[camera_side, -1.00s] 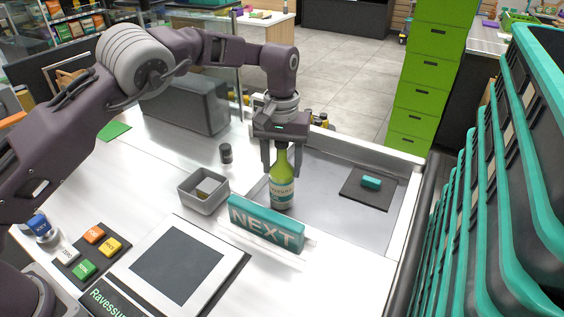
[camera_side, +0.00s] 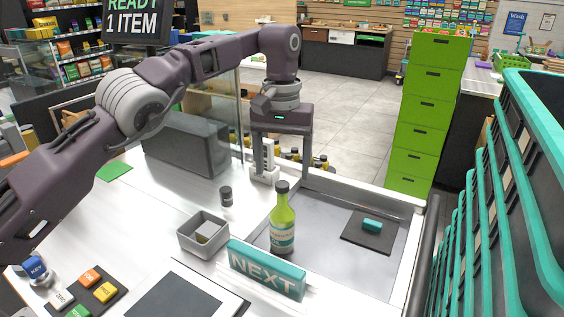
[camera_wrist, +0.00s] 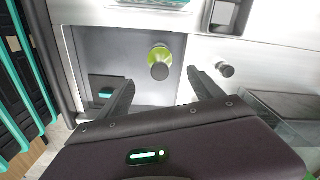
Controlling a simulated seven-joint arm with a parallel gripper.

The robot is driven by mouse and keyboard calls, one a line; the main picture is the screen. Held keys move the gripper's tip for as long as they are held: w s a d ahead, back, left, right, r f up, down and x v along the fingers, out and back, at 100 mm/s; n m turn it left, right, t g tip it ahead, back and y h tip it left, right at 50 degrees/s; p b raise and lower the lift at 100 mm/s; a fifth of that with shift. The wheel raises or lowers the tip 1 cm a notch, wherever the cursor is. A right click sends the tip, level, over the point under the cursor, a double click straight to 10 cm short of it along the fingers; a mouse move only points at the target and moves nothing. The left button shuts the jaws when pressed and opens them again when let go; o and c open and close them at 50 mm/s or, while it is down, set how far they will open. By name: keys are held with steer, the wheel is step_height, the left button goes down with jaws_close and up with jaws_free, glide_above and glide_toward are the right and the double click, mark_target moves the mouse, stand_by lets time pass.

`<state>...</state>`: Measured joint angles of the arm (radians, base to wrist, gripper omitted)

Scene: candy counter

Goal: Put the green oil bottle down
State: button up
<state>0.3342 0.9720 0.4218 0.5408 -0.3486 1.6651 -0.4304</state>
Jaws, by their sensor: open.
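The green oil bottle (camera_side: 282,222) stands upright on the grey recessed tray (camera_side: 330,240), with a dark cap and a pale label. My gripper (camera_side: 282,172) is open and empty, above and behind the bottle in the side view, apart from it. In the wrist view the bottle (camera_wrist: 160,62) shows from above, beyond the spread fingertips of my gripper (camera_wrist: 160,75).
A teal NEXT bar (camera_side: 266,270) stands in front of the bottle. A small grey bin (camera_side: 203,236) and a dark-capped small jar (camera_side: 226,196) are to its left. A dark pad (camera_side: 368,232) with a teal block (camera_side: 372,225) lies to its right.

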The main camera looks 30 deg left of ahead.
steer(key=shift+r, duration=0.45)
steer(key=shift+a+r, duration=0.1)
steer(key=shift+r, duration=0.05)
steer(key=s+a+r+t+h, duration=0.2)
steer(key=s+a+r, duration=0.7)
steer(key=s+r, duration=0.3)
steer(key=s+a+r+m+t, duration=0.1)
steer(key=s+a+t, duration=0.1)
steer(key=s, duration=0.9)
steer(key=s+f+m+y, duration=0.1)
steer(key=s+f, duration=0.3)
steer(key=s, duration=0.2)
steer(key=s+a+f+m+t+y, duration=0.1)
steer(key=s+f, duration=0.3)
steer(key=s, duration=0.3)
steer(key=shift+s+f+m+t, duration=0.2)
steer(key=shift+f+m+t, duration=0.05)
steer(key=shift+m+t, duration=0.05)
steer(key=shift+a, duration=0.1)
